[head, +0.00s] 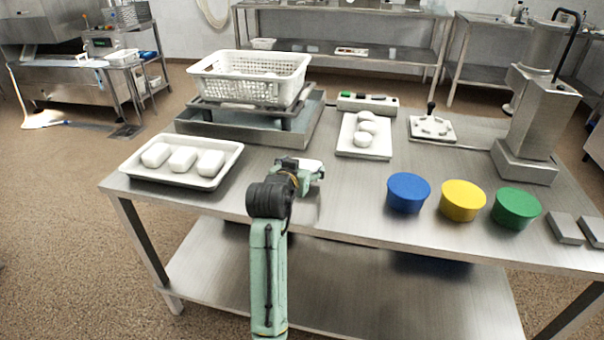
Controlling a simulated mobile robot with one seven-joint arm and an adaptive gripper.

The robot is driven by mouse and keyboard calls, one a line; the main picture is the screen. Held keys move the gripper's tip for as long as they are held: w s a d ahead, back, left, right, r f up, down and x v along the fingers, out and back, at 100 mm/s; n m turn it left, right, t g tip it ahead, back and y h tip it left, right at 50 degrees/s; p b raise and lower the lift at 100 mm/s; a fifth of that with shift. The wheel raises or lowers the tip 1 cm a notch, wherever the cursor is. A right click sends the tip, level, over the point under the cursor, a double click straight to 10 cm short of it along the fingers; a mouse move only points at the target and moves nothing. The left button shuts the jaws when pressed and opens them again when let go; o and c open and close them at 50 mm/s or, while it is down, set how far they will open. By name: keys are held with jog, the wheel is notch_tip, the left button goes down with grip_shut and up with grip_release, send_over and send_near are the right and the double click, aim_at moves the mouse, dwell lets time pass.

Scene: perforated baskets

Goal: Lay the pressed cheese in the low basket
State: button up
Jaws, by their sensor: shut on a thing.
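My gripper (311,174) is over the front middle of the steel table, shut on a white block, the pressed cheese (312,164). The wrist and fingers hide part of the cheese, and I cannot tell how far it is above the table. A white perforated basket (240,90) stands upright on a rack in a steel tray, behind and to the left of my gripper. Something pale shows inside the basket, too unclear to tell. The cheese is apart from the basket.
A white tray (224,176) with 3 white blocks lies at left. A white tray (345,146) with white rounds lies behind my gripper. Blue (408,194), yellow (462,202) and green (515,209) tubs stand at right. A steel press (538,120) stands at back right.

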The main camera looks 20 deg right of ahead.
jog(key=shift+f, duration=1.15)
jog(key=shift+f, duration=0.2)
jog(key=o, duration=1.4)
jog(key=shift+o, duration=0.2)
jog(key=shift+s+a+r, duration=0.1)
jog(key=shift+r, duration=0.05)
jog(key=b+v, duration=0.1)
jog(key=v, duration=1)
jog(key=shift+s+a+r, duration=0.2)
jog(key=shift+s, duration=0.1)
